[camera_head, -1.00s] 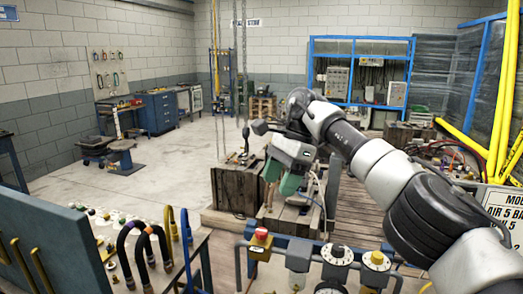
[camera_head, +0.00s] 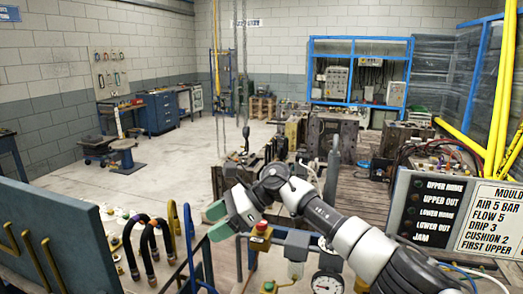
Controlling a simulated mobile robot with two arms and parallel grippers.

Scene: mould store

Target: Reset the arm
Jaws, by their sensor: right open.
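My right arm comes in from the lower right, bent at a grey joint. My right gripper (camera_head: 215,221) has green fingertips that point left. It is open and holds nothing that I can see. It hangs left of a red button on a yellow box (camera_head: 261,229), near the front bench with the hoses. I cannot tell whether it touches anything there. My left gripper is not in view.
A pressure gauge (camera_head: 327,283) stands at the front, close below my right arm. A panel with lamp labels (camera_head: 437,213) stands at the right. Hoses (camera_head: 150,240) rise from the bench at the left. The grey floor (camera_head: 180,170) beyond is mostly clear.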

